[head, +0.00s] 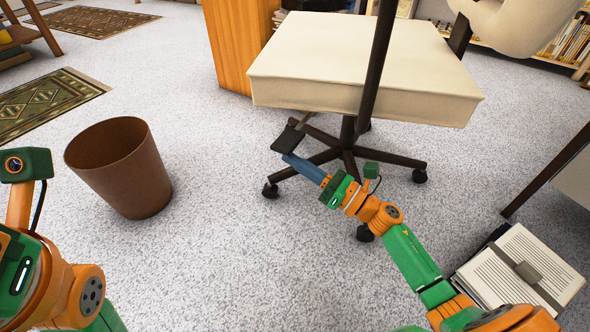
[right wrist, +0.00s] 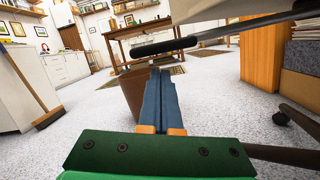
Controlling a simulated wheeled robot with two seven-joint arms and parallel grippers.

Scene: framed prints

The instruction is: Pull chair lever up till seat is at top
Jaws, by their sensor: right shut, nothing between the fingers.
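The office chair has a thick cream seat (head: 320,60) on a dark column with a wheeled base (head: 345,155). Its dark lever paddle (head: 288,138) sticks out below the left side of the seat. In the right wrist view the lever (right wrist: 165,46) is a dark bar just above and beyond the fingertips. My right gripper (head: 290,158) is shut and empty, its blue fingers just under the lever paddle; I cannot tell whether they touch it. It also shows in the right wrist view (right wrist: 160,72). My left arm shows at the left edge, its fingers out of frame.
A brown waste bin (head: 125,175) stands on the carpet left of the chair. A wooden cabinet (head: 235,40) is behind the seat. An open book (head: 515,265) lies at lower right. The floor between bin and chair is clear.

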